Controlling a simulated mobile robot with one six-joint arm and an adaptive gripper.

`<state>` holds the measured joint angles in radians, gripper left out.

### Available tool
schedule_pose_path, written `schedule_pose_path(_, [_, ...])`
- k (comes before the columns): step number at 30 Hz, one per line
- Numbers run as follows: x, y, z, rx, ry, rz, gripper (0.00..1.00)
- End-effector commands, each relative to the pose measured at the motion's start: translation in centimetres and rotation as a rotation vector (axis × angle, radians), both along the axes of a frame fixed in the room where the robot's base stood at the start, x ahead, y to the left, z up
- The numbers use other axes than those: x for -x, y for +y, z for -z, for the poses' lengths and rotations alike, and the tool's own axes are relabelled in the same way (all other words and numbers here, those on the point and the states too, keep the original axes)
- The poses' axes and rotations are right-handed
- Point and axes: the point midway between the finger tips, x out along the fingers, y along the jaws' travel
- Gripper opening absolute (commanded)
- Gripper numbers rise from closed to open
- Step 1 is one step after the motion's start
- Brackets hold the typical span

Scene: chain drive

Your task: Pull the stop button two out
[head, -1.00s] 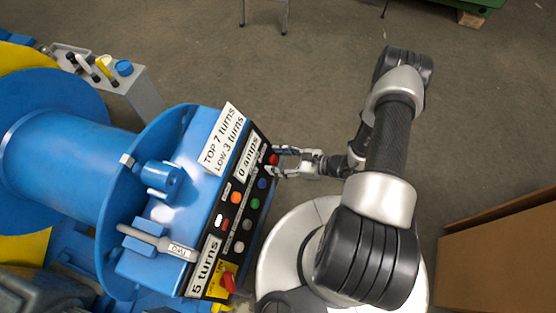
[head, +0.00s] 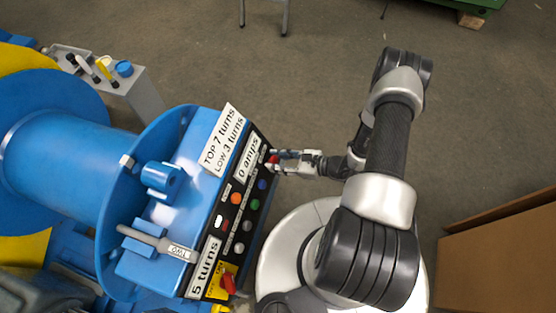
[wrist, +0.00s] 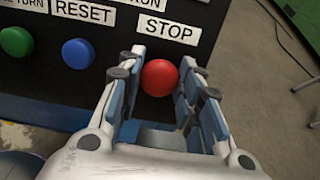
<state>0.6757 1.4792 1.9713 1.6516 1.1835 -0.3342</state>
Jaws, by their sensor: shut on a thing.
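The red stop button (wrist: 160,77) is a round knob under a white STOP label (wrist: 168,30) in the wrist view. In the head view the red button (head: 272,160) sits at the upper right end of the black control panel (head: 236,207). My gripper (wrist: 163,80) has one finger on each side of the button and is shut on it. In the head view my gripper (head: 280,162) reaches the panel from the right. The fingers hide part of the button's sides, and I cannot tell how far out it stands.
A blue button (wrist: 77,53) under RESET and a green button (wrist: 16,42) are left of the stop button. More buttons and a red switch (head: 229,283) are lower on the panel. A cardboard box (head: 500,245) is at the lower right.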

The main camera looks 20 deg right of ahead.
Motion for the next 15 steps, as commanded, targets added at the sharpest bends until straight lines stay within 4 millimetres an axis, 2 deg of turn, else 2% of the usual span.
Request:
schedule_pose_path(8, [0.03, -0.02, 0.00, 0.000, 0.000, 0.000, 0.00])
schedule_pose_path(15, [0.65, -0.91, -0.58, 0.000, 0.000, 0.000, 0.00])
